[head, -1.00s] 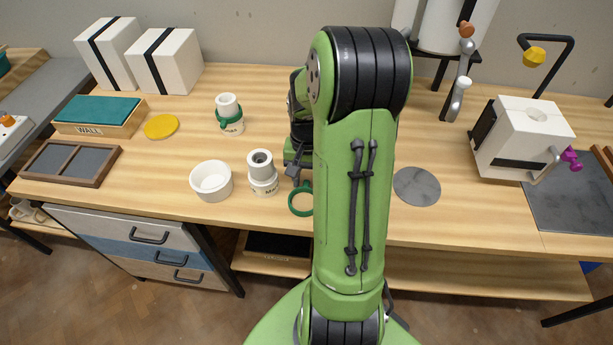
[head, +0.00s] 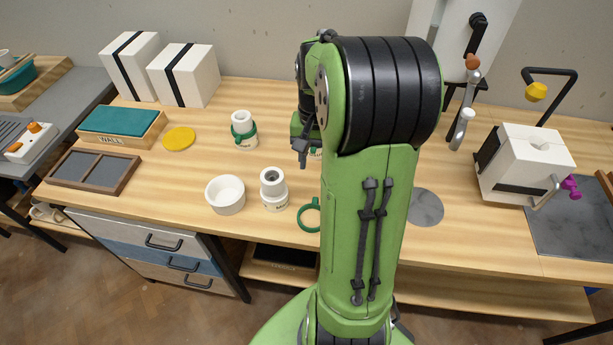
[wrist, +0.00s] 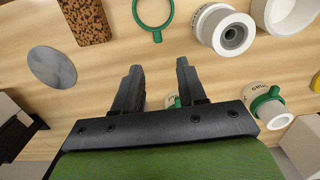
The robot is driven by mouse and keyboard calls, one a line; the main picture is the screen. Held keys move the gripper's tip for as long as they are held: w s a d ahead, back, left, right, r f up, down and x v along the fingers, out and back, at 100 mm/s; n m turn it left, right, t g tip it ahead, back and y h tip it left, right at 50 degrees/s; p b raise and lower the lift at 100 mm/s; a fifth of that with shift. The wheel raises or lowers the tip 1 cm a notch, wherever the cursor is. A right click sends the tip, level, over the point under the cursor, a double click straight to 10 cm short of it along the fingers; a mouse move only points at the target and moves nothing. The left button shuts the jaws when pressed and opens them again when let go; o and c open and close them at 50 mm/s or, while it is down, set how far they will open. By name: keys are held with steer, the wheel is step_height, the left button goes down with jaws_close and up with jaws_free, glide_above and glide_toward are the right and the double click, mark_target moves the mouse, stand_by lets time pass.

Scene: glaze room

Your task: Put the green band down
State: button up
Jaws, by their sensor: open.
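A green band (head: 310,215), a ring with a short tab, lies flat on the wooden table near its front edge, partly hidden by my arm. It also shows in the wrist view (wrist: 153,36), at the top. A second green band (head: 250,136) is around a white mould (head: 242,120) farther back. A third white piece with green (wrist: 172,101) is mostly hidden behind my gripper. My gripper (wrist: 160,66) is open, with nothing between its fingers. In the head view my gripper (head: 302,150) is above the table, behind the loose band and apart from it.
A white two-step mould (head: 273,190) and a white bowl (head: 226,195) stand left of the loose band. A grey disc (head: 426,207) lies to the right. A brown speckled block (wrist: 86,20) shows in the wrist view. A yellow disc (head: 179,139) lies at the back left.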

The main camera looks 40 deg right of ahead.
steer(key=s+a+r+n+t, duration=0.3)
steer(key=s+a+r+n, duration=0.1)
steer(key=a, duration=0.5)
steer(key=s+a+r+n+t, duration=0.3)
steer(key=s+a+n, duration=0.3)
steer(key=a, duration=0.4)
steer(key=shift+s+a+r, duration=0.25)
steer(key=shift+s+r, duration=0.1)
steer(key=shift+r, duration=0.25)
